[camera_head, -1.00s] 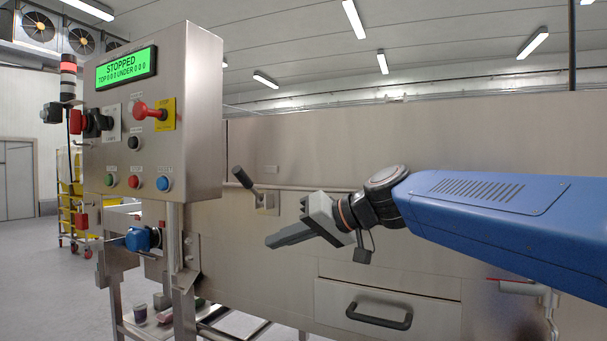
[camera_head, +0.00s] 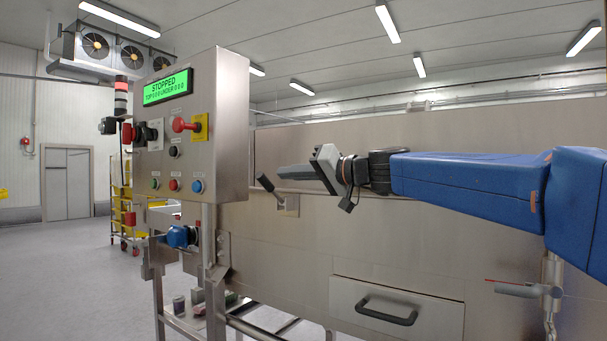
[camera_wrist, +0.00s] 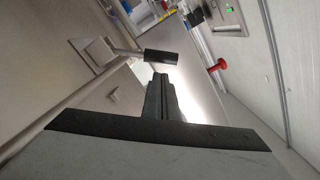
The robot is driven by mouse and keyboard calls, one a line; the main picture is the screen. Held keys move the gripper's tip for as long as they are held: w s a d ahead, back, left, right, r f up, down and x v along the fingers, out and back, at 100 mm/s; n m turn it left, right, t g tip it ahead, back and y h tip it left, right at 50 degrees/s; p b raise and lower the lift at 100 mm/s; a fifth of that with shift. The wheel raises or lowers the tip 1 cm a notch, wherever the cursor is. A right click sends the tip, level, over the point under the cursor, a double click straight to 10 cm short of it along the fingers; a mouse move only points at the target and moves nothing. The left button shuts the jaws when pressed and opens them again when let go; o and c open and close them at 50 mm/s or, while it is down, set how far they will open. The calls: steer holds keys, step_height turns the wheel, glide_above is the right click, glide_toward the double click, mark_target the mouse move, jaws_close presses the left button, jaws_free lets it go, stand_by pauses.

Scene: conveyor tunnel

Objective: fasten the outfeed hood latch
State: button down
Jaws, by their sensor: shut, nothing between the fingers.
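The hood latch is a lever with a black grip (camera_head: 266,184) on a small metal bracket plate (camera_head: 292,204) on the steel hood side. Its grip points up and to the left. In the wrist view the black grip (camera_wrist: 161,57) lies just beyond my fingertips, with the bracket plate (camera_wrist: 92,50) to its left. My gripper (camera_head: 281,172) is shut and empty. It lies level, just above and right of the grip in the head view. I cannot tell whether it touches the grip; the wrist view (camera_wrist: 160,78) shows a small gap.
A control cabinet (camera_head: 228,130) with a green "STOPPED" screen (camera_head: 167,87) stands left of the latch. Its red knob (camera_head: 180,125) sticks out; a red knob (camera_wrist: 218,65) also shows in the wrist view. A drawer (camera_head: 440,318) with a black handle is below. Open floor lies at left.

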steer(key=shift+x, duration=1.5)
step_height(320, 180, down, 13)
steer(key=s+a+n, duration=0.2)
steer(key=n, duration=1)
steer(key=shift+s+n+t+h, duration=0.3)
steer(key=shift+s+n, duration=0.1)
steer(key=shift+f, duration=0.35)
steer(key=v, duration=1.7)
steer(key=shift+s+r, duration=0.15)
